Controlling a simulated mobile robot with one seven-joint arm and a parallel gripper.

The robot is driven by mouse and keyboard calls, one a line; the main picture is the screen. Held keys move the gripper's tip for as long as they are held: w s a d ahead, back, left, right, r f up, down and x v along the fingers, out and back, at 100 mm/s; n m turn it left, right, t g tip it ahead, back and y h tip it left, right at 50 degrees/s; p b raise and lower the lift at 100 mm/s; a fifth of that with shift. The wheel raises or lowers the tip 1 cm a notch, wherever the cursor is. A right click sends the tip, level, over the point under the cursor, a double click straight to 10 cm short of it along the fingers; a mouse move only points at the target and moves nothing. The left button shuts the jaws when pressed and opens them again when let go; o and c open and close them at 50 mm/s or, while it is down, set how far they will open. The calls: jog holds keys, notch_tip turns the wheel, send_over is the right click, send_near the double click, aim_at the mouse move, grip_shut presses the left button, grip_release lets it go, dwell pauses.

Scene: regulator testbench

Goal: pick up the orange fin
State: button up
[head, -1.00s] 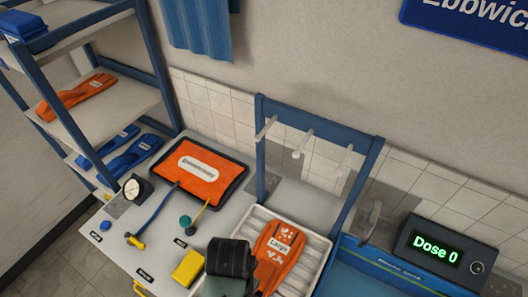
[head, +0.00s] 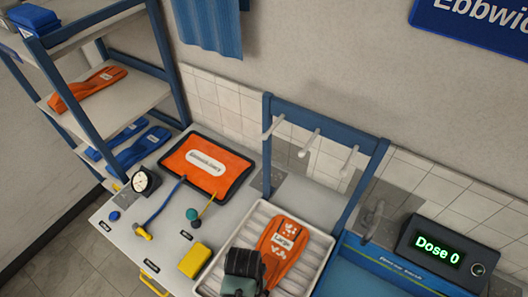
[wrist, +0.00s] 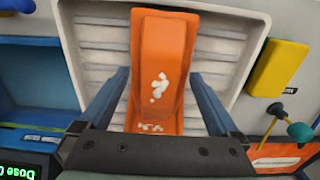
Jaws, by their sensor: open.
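In the wrist view the orange fin (wrist: 163,60) runs up the middle of the picture. My gripper (wrist: 165,88) is open, with one blue-grey finger on each side of the fin and a visible gap at each side. In the head view my gripper (head: 243,270) is over the near end of the fin and hides that part. Whether the fingers reach down to fin height is hard to tell.
A blue rack with pegs (head: 317,133) stands behind the tray. A yellow block (head: 195,260) is left of it. An orange-topped tray (head: 205,166), gauge (head: 145,181) and hammer (head: 158,210) lie further left. Another orange fin (head: 88,88) is on the shelf. A blue basin and "Dose 0" box (head: 440,250) are right.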

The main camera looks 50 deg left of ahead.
grip_shut()
dwell(0.4)
jog(key=shift+w+r, duration=0.1)
jog(key=shift+r, duration=0.1)
